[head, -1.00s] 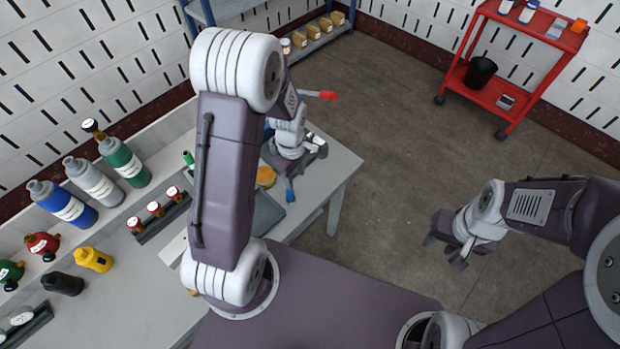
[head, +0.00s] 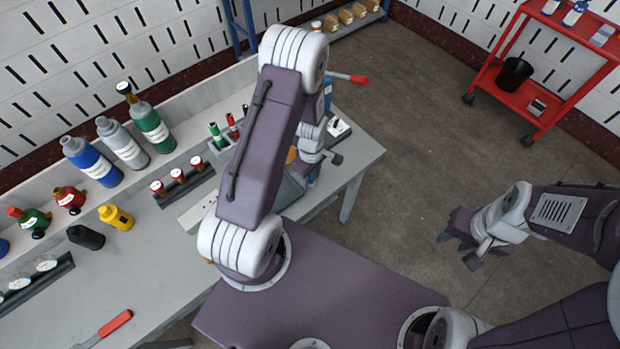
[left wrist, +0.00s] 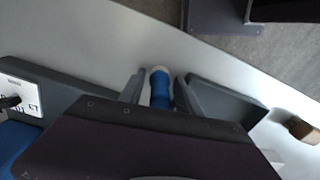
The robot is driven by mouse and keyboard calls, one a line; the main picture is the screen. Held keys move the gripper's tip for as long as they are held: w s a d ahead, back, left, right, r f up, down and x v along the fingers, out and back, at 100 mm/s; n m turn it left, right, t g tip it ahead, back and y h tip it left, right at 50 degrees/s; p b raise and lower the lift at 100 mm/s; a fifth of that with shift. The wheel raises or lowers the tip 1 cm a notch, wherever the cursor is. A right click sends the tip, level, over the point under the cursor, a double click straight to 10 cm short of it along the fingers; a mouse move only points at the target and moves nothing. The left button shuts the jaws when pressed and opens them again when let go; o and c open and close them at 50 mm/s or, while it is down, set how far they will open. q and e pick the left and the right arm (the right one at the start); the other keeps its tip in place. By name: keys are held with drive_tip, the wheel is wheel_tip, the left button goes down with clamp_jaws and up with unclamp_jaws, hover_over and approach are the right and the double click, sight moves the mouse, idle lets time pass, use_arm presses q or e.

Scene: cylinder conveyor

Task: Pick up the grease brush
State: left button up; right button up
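A blue handle with a pale end, likely the grease brush (left wrist: 160,88), lies between the fingers of my left gripper (left wrist: 160,92) in the left wrist view. Thin gaps seem to show on both sides, so the fingers look open around it. In the head view, my left gripper (head: 321,163) is low over the right part of the workbench, partly hidden by my arm. A bit of blue shows beside it, and no bristles can be made out. My right gripper (head: 459,249) is open and empty above the floor.
The workbench (head: 140,275) holds blue, grey and green bottles (head: 147,125), valves, a yellow container (head: 116,217) and a red-handled tool (head: 103,329). A dark tray (head: 290,190) lies near my left gripper. A red cart (head: 490,79) stands at the back right. The floor between is clear.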

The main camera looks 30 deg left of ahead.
use_arm(q)
drive_tip(key=shift+w+f, duration=0.1)
drive_tip(key=shift+f, duration=0.25)
drive_tip(key=shift+r, duration=0.1)
clamp_jaws()
wheel_tip(320, 180, up, 4)
drive_tip(key=shift+r, duration=0.2)
drive_tip(key=s+d+r, duration=0.4)
drive_tip(key=d+r, duration=0.2)
drive_tip(key=d, duration=0.4)
drive_tip(key=shift+s+d+r, duration=0.3)
drive_tip(key=shift+s+d, duration=0.05)
drive_tip(key=shift+d, duration=0.05)
